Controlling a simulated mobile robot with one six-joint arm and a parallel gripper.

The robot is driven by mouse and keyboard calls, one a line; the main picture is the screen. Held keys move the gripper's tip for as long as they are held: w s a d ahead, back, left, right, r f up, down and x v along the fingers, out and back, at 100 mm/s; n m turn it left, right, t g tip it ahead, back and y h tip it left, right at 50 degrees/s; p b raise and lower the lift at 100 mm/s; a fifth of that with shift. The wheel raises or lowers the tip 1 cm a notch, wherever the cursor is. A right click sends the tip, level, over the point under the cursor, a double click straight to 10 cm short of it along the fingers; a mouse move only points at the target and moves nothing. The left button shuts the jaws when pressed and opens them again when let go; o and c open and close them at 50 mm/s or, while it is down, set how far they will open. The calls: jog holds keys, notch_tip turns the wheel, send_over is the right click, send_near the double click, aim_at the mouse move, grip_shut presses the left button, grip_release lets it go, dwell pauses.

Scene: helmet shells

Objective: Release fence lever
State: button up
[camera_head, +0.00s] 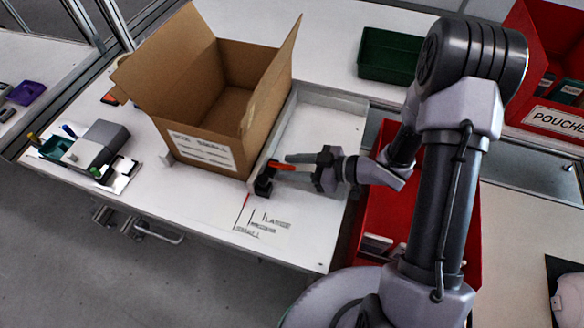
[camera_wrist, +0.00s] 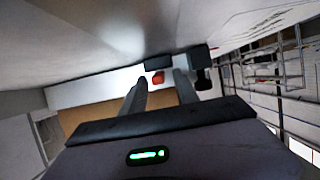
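The red fence lever (camera_head: 282,165) sits beside a black block (camera_head: 263,186) at the near end of the pale fence (camera_head: 268,140), which runs along the right side of the cardboard box. In the wrist view the lever's red end (camera_wrist: 158,77) shows beyond and between my fingertips, with dark blocks around it. My gripper (camera_head: 290,159) is level with the lever, coming from the right. Its two fingers (camera_wrist: 161,80) stand apart with a gap around the red part. I cannot tell whether either finger touches the lever.
An open cardboard box (camera_head: 215,105) labelled small stands left of the fence. Size markings (camera_head: 262,222) lie on the white table in front. A grey device (camera_head: 95,145) is at the left, a green tray (camera_head: 388,55) at the back. A red bin (camera_head: 390,215) is below my arm.

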grip_shut()
jog(key=shift+r, duration=0.1)
